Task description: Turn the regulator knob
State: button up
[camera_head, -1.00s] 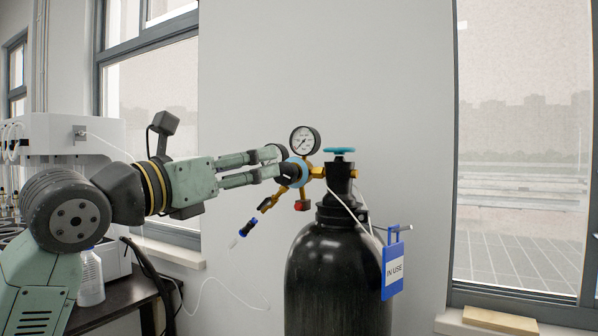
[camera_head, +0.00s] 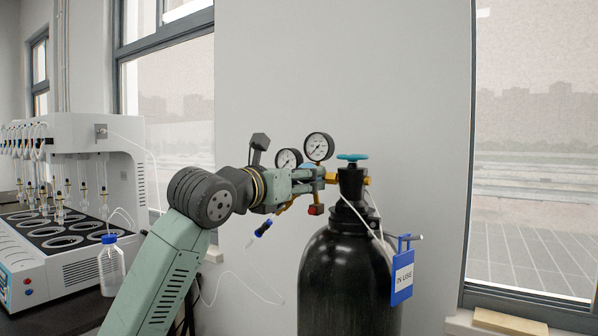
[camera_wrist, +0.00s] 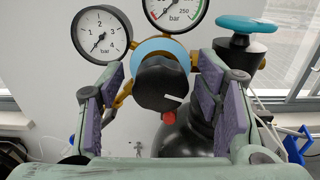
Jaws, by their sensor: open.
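The regulator knob (camera_wrist: 160,85) is black with a white mark, in front of a light blue ring on the brass regulator (camera_wrist: 180,52). In the wrist view, the knob sits between the purple-padded fingers of my open gripper (camera_wrist: 163,72), with gaps on both sides. Two round pressure gauges stand above it, the left one (camera_wrist: 102,35) and the upper one (camera_wrist: 175,8). In the head view, my gripper (camera_head: 318,176) is at the regulator, beside the black gas cylinder (camera_head: 345,275), and hides the knob.
A teal valve handwheel (camera_head: 352,157) tops the cylinder. A blue "IN USE" tag (camera_head: 403,272) hangs on its right. A white distiller (camera_head: 90,210) and a blue-capped bottle (camera_head: 110,262) stand on the left bench. A thin white hose (camera_head: 238,294) hangs below my arm.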

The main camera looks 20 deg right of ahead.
jog(key=shift+w+d, duration=0.1)
jog(key=shift+d, duration=0.05)
jog(key=shift+c, duration=0.3)
jog(key=c, duration=1.1)
